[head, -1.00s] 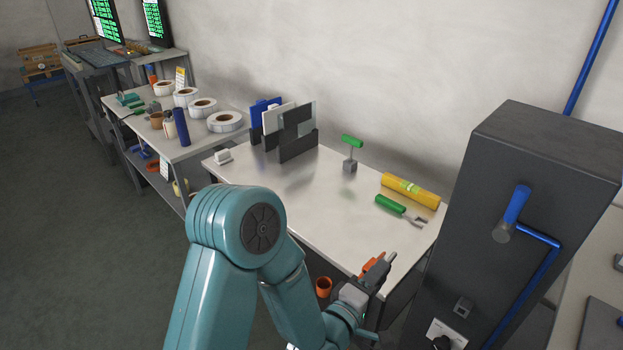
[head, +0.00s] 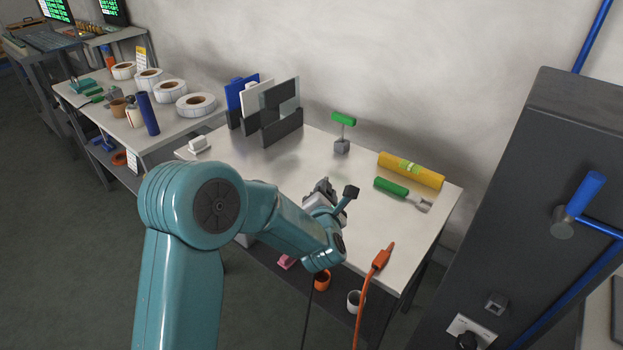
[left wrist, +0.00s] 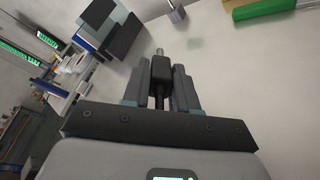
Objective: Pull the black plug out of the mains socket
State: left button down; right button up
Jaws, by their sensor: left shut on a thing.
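My left gripper (head: 322,190) is above the worktable's front part. In the left wrist view, its fingers are shut on the black plug (left wrist: 161,72), whose metal end points away from me. In the head view the plug is too small to make out between the fingers. A thin black cable (head: 308,312) hangs below my left wrist. The white mains socket plate (head: 470,328) is on the dark cabinet at lower right, clear of my gripper. It has a dark round part; I cannot tell whether this is a recess or something seated. My right gripper is not in view.
An orange plug with its cable (head: 380,260) lies over the table's (head: 315,165) front edge. The dark cabinet (head: 520,200) with a blue handle (head: 585,194) stands at right. A yellow tube (head: 411,170) and a green-handled tool (head: 392,189) lie behind my gripper.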

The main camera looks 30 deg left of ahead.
pick_arm(q)
jog(key=w+a+n+g+y+b, duration=0.3)
jog(key=w+a+n, duration=0.2)
jog(key=n, duration=0.7)
jog(key=shift+a+n+g, duration=0.4)
jog(key=shift+a, duration=0.65)
jog(key=shift+s+r, duration=0.1)
notch_tip(320, 180, down, 6)
jog(key=b, duration=0.8)
jog(key=shift+f+b, duration=1.8)
jog(key=shift+b, duration=0.45)
